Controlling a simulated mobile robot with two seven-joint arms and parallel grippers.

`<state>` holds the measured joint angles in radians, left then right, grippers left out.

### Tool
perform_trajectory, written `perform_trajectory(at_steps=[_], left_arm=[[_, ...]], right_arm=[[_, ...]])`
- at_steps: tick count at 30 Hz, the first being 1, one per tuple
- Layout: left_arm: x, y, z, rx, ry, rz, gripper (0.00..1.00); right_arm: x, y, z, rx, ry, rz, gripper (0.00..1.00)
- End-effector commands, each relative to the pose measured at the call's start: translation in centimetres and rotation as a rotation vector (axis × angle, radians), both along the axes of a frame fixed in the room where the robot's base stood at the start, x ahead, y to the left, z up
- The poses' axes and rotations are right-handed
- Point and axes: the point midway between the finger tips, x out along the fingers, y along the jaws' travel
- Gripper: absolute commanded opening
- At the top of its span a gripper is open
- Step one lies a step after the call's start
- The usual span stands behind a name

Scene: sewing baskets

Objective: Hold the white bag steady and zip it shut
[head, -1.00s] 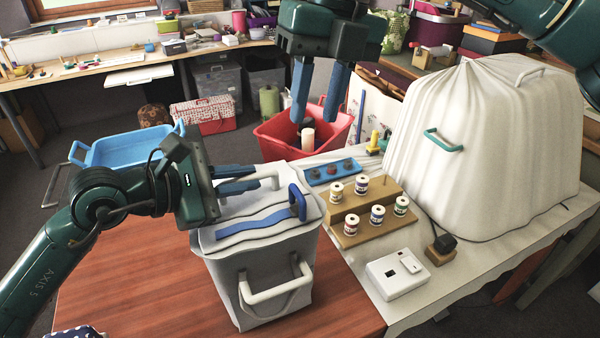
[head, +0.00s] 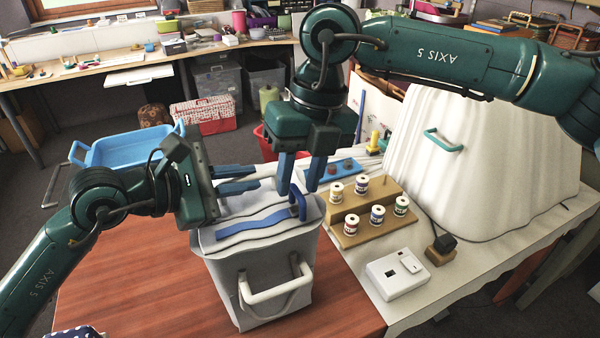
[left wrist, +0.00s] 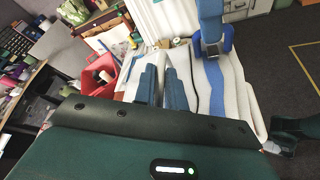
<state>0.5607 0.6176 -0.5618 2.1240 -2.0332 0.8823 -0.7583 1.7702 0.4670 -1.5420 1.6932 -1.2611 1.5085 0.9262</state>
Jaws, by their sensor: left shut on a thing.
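The white bag (head: 262,262) stands upright on the red-brown table, with a wavy blue strip (head: 240,229) along its top. A blue pull loop (head: 302,207) stands at the strip's right end and also shows in the left wrist view (left wrist: 226,45). My left gripper (head: 257,179) lies level over the bag's far top edge, shut on the white top handle (head: 270,183); its fingers hide part of that handle. My right gripper (head: 297,189) points down, fingers apart, just above and about the blue loop. I cannot tell whether it touches the loop.
Right of the bag, a wooden rack (head: 372,212) holds several thread spools, and a white switch box (head: 397,275) lies in front. A large white cover (head: 480,175) stands behind. A blue basket (head: 125,153) is at the left.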

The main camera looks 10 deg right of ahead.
Motion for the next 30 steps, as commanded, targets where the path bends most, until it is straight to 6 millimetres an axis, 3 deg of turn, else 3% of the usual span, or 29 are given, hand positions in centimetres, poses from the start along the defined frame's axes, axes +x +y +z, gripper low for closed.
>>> perform_trajectory(at_steps=[12, 26, 30], left_arm=[[0.0, 0.0, 0.0, 0.0, 0.0, 0.0, 0.0], [0.0, 0.0, 0.0, 0.0, 0.0, 0.0, 0.0], [0.0, 0.0, 0.0, 0.0, 0.0, 0.0, 0.0]], right_arm=[[0.0, 0.0, 0.0, 0.0, 0.001, 0.0, 0.0], [0.0, 0.1, 0.0, -0.001, 0.0, 0.001, 0.0], [-0.7, 2.2, 0.0, -0.001, 0.001, 0.007, 0.0]])
